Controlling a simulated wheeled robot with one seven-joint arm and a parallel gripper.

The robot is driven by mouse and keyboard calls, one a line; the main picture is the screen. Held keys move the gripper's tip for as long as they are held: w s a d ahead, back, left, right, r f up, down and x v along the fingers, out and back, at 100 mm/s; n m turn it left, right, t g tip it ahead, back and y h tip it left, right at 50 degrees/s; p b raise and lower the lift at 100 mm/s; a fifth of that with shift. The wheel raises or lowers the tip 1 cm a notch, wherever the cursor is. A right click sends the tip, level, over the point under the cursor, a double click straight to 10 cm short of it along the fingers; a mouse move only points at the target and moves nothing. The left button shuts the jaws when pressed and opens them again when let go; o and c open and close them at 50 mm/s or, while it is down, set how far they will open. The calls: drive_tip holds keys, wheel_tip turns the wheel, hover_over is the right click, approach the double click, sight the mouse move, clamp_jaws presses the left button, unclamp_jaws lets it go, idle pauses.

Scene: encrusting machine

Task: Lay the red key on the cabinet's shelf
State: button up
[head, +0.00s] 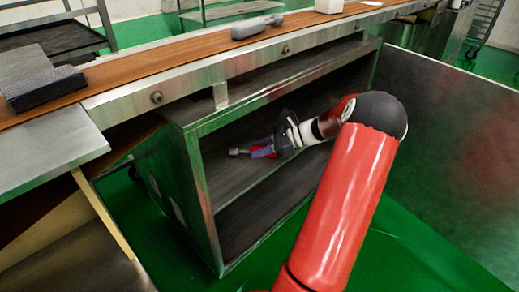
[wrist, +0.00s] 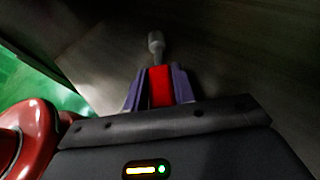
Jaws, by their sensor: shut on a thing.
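The red key has a red grip and a grey shaft with a rounded end (wrist: 156,44). In the wrist view its red part (wrist: 160,86) sits between the two purple fingers of my gripper (wrist: 159,88), which is shut on it. In the head view my gripper (head: 263,149) reaches into the open cabinet (head: 205,195) with the key (head: 238,152) pointing left. The key is over the cabinet's shelf (head: 250,180). I cannot tell whether it touches the shelf.
A metal conveyor with a brown belt (head: 190,52) runs above the cabinet. A grey object (head: 257,26) lies on the belt. The cabinet's open door (head: 450,120) stands at the right. A lower compartment (head: 262,215) lies below the shelf. Green floor shows in front.

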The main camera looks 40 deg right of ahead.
drive_tip(key=o, duration=1)
drive_tip(key=shift+f, duration=0.1)
drive_tip(key=shift+o, duration=0.2)
drive_tip(key=shift+d+r, duration=0.1)
drive_tip(key=shift+r, duration=0.1)
drive_tip(key=p+v, duration=0.2)
drive_tip(key=v, duration=0.9)
drive_tip(key=shift+s+d+r, duration=0.15)
drive_tip(key=shift+s+d, duration=0.05)
drive_tip(key=shift+s, duration=0.15)
